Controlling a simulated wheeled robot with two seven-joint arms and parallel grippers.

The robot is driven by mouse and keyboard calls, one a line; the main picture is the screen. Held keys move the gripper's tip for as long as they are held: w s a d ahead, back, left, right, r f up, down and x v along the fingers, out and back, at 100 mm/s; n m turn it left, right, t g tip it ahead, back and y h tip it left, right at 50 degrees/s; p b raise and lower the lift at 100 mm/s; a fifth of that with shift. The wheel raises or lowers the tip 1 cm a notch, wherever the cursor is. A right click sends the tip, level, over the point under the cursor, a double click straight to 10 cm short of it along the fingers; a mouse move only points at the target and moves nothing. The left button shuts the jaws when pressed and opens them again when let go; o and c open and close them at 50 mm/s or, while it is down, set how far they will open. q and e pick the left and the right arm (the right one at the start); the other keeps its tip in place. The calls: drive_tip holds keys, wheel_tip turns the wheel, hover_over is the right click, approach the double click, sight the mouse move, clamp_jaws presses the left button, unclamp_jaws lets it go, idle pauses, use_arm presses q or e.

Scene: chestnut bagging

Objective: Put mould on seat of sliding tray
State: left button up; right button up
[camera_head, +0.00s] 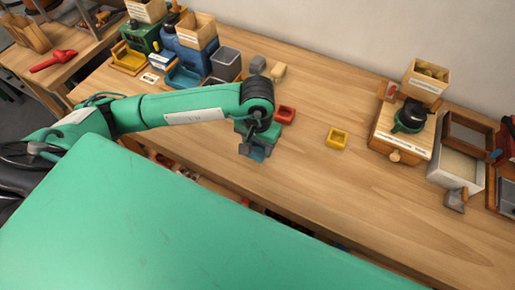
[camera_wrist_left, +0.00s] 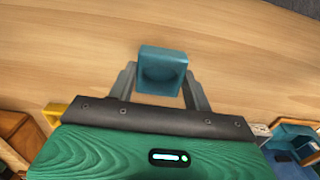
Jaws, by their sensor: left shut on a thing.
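My left gripper (camera_head: 254,146) is shut on a small blue mould (camera_wrist_left: 161,72) and holds it above the table's front part. In the left wrist view the square mould, with a round hollow, sits between the two grey fingers; in the head view it shows small and partly covered by the gripper. A blue tray (camera_head: 184,78) sits in front of a blue machine at the back left; a yellow tray (camera_head: 128,58) sits in front of a green machine beside it. I cannot tell which tray is the sliding one. My right gripper is not in view.
A grey bin (camera_head: 226,65) stands right of the blue tray. A wooden machine (camera_head: 404,135) and a box (camera_head: 455,168) stand at the right. The table's middle is mostly clear.

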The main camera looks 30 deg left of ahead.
sight(258, 147)
use_arm(q)
drive_tip(key=shift+f+p, duration=0.3)
drive_tip(key=shift+f, duration=1.4)
drive_tip(key=shift+f, duration=0.15)
drive_tip(key=o, duration=1)
